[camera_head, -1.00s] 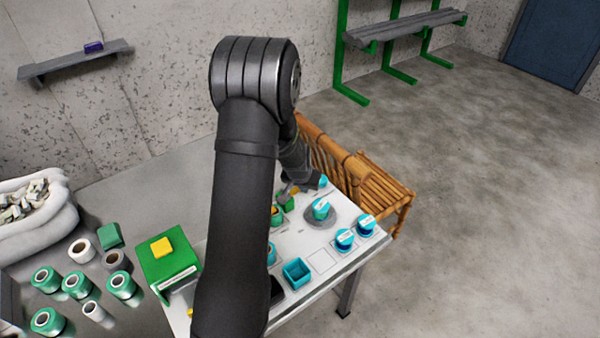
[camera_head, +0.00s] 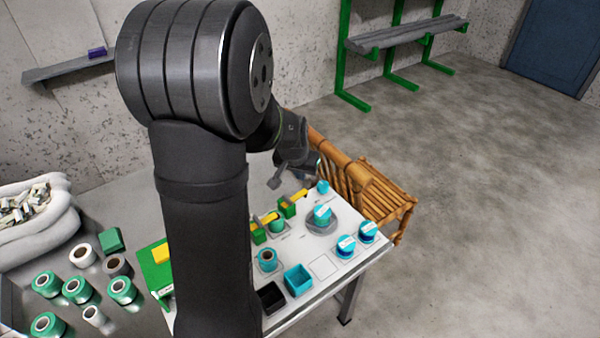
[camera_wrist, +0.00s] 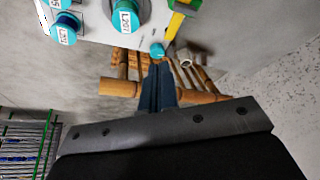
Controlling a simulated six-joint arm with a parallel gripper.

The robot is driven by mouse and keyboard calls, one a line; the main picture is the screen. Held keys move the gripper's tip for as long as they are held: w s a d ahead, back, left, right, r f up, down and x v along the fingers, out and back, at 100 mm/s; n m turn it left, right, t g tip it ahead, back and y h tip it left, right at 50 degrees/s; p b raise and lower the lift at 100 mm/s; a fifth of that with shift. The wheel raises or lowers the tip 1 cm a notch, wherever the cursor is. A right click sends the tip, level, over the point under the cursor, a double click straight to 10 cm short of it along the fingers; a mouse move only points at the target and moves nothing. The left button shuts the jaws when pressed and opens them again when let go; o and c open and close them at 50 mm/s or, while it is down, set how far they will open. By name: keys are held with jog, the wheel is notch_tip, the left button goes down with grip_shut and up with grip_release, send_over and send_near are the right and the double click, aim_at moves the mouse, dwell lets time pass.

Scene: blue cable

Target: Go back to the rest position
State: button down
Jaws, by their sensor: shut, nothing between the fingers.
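My gripper (camera_head: 276,181) hangs in the air above the back part of the white table (camera_head: 325,283), clear of the things on it. In the wrist view my gripper (camera_wrist: 158,72) has its dark fingers together, with nothing between them. Beyond the fingertips in that view is a small teal piece (camera_wrist: 157,51) at the table's edge. My dark arm stands large across the left-middle of the head view and hides part of the table.
Teal-topped spools (camera_head: 322,215), a teal open box (camera_head: 298,280) and green-yellow holders (camera_head: 287,207) stand on the table. A bamboo chair (camera_head: 385,192) stands close behind it. More green spools (camera_head: 76,290) are at left. Open floor lies at right.

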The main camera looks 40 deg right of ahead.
dwell(0.4)
jog(key=x, duration=1.3)
jog(key=shift+f, duration=0.15)
